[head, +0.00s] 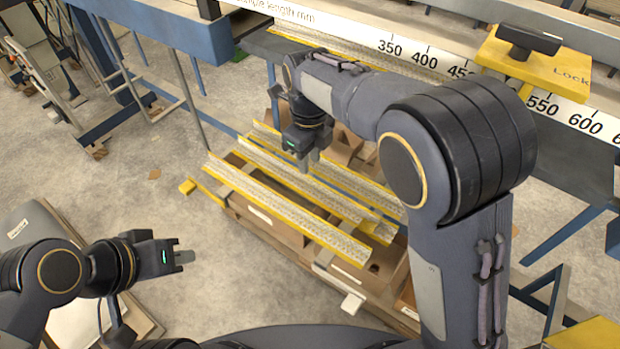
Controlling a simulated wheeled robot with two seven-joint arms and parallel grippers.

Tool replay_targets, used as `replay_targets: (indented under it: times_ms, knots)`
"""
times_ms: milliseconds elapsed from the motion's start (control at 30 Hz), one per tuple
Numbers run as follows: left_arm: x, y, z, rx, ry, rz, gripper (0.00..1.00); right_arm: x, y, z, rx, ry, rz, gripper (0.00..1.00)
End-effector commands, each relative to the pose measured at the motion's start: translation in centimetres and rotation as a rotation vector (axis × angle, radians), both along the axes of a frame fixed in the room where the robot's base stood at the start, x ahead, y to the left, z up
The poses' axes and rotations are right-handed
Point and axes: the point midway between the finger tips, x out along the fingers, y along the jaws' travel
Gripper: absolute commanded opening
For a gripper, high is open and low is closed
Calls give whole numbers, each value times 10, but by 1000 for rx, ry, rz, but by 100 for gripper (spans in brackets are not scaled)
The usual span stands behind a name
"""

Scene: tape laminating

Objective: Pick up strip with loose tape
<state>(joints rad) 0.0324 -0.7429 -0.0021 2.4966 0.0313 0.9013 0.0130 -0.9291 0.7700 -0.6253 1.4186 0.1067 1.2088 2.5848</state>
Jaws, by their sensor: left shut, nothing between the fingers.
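Several long strips with yellow edges and a pale patterned face lie across cardboard boxes on a pallet in the middle of the head view. The front strip (285,212) runs from upper left to lower right. Another strip (300,180) lies behind it. A yellow piece (188,187) sticks out past the left end of the pallet; I cannot tell whether it is loose tape. My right gripper (306,163) points down over the rear strips; its fingers are small and I cannot tell whether they touch a strip. My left gripper (188,257) is shut and empty, left of the pallet above the floor.
A machine with a millimetre scale (440,62) and a yellow Lock plate (540,70) stands behind the pallet. A blue beam (160,25) and legs are at upper left. Flat boards (85,325) lie beneath my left arm. The floor (140,200) left of the pallet is mostly clear.

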Motion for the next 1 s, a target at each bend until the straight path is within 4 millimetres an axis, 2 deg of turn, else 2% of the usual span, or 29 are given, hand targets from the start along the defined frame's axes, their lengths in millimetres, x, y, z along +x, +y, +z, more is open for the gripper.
replay_targets:
  times_ms: [400,700,933,1000]
  knots:
    - [0,0,6,0,0,0,0,0,1,-56,-1,3,3,28]
    - [0,0,5,0,0,0,0,1,2,-62,2,1,3,28]
    - [0,0,5,0,0,0,0,1,1,-62,2,1,3,0]
    - [0,0,5,0,0,0,0,1,1,-62,2,1,3,0]
